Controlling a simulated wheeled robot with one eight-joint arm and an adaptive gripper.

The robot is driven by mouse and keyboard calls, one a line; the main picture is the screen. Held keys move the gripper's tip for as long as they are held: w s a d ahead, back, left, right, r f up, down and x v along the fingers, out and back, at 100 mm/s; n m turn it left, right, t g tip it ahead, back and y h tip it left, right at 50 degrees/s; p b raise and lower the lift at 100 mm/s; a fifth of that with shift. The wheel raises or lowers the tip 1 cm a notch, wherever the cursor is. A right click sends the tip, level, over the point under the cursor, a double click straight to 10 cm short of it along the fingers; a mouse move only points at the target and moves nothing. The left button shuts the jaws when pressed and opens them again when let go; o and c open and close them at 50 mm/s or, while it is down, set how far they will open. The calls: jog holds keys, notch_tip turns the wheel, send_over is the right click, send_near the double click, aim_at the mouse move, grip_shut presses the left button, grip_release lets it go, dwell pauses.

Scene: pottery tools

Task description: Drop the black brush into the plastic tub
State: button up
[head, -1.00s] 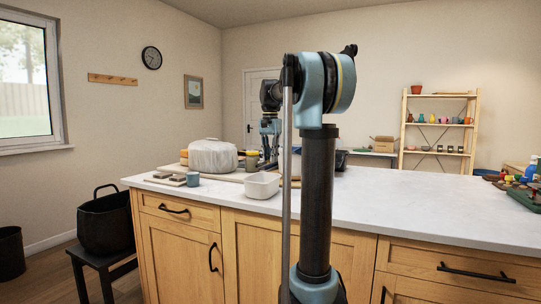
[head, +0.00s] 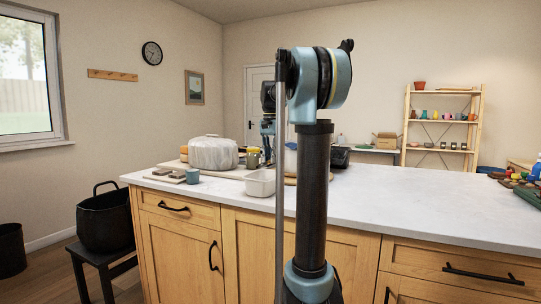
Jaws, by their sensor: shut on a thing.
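A small white rectangular tub (head: 260,187), open at the top, stands on the pale worktop left of my arm's upright link. My gripper (head: 268,156) points down behind the tub and a little above the worktop, close to the arm link that hides part of the view. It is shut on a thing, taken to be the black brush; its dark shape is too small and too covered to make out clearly.
A grey-white covered lump (head: 213,153) sits on a board left of the gripper. A blue-grey cup (head: 192,176) and small dark blocks (head: 170,174) lie at the left. A black container (head: 339,157) stands behind my arm. The worktop's right middle is clear.

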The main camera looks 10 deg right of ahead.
jog(key=shift+f, duration=2.05)
jog(key=o, duration=0.9)
jog(key=shift+s+r, duration=0.1)
notch_tip(320, 180, up, 12)
jog(key=shift+f, duration=0.1)
